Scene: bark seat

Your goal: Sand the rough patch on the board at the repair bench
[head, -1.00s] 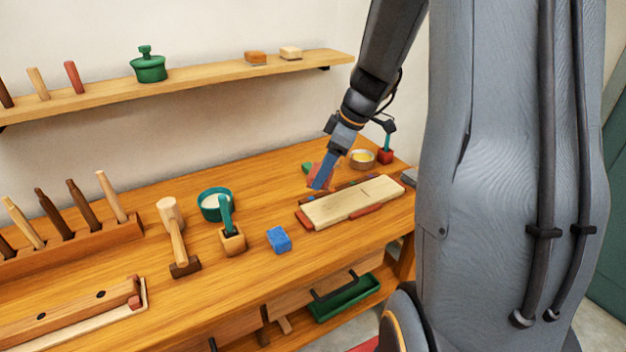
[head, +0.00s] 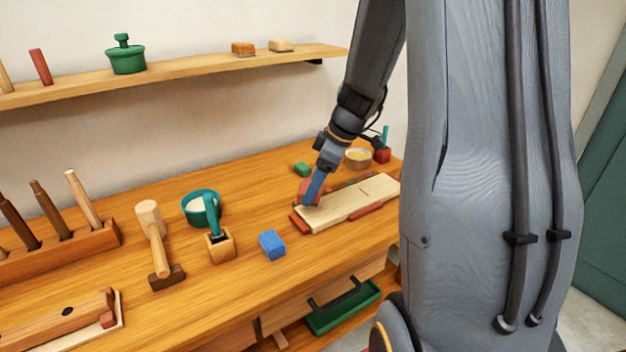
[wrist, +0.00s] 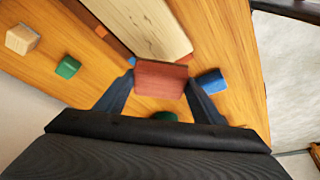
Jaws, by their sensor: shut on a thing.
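The pale board (head: 352,203) lies on the bench, held between reddish-brown strips along its sides. My gripper (head: 311,198) is at the board's left end, fingers pointing down. It is shut on a red block (head: 303,191). In the wrist view, the red block (wrist: 160,79) sits between my two dark blue fingers and overlaps the near end of the board (wrist: 148,25). I cannot tell whether the block touches the board. No rough patch can be made out on the visible wood; the end under the block is hidden.
A blue block (head: 272,245) lies in front of the board's left end, a green block (head: 302,169) behind it. A bowl (head: 358,157) and red holder (head: 382,155) stand at the back right.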

